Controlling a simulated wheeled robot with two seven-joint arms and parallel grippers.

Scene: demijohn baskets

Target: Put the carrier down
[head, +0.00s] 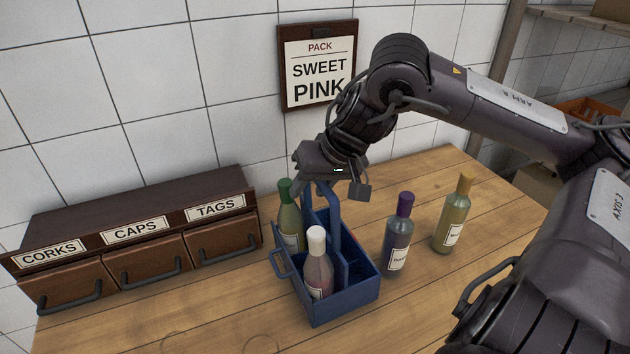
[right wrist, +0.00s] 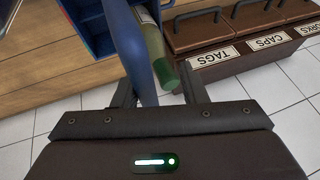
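The blue carrier (head: 344,304) appears to stand upright on the wooden table, with no clear gap beneath it. It holds a green bottle (head: 290,222) at the back left and a white-capped pink bottle (head: 318,270) in front; at least one compartment at the right looks empty. My right gripper (head: 333,190) is at the top of the carrier's handle. In the right wrist view the handle (right wrist: 135,50) lies between its spread fingers, with a gap on one side, and the green bottle (right wrist: 165,72) shows beside it. My left gripper is out of view.
A purple-capped bottle (head: 398,236) and a yellow bottle (head: 454,215) stand on the table (head: 480,185) right of the carrier. A drawer box (head: 140,235) labelled corks, caps and tags stands at the left. A "Sweet Pink" sign (head: 319,68) hangs on the tiled wall.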

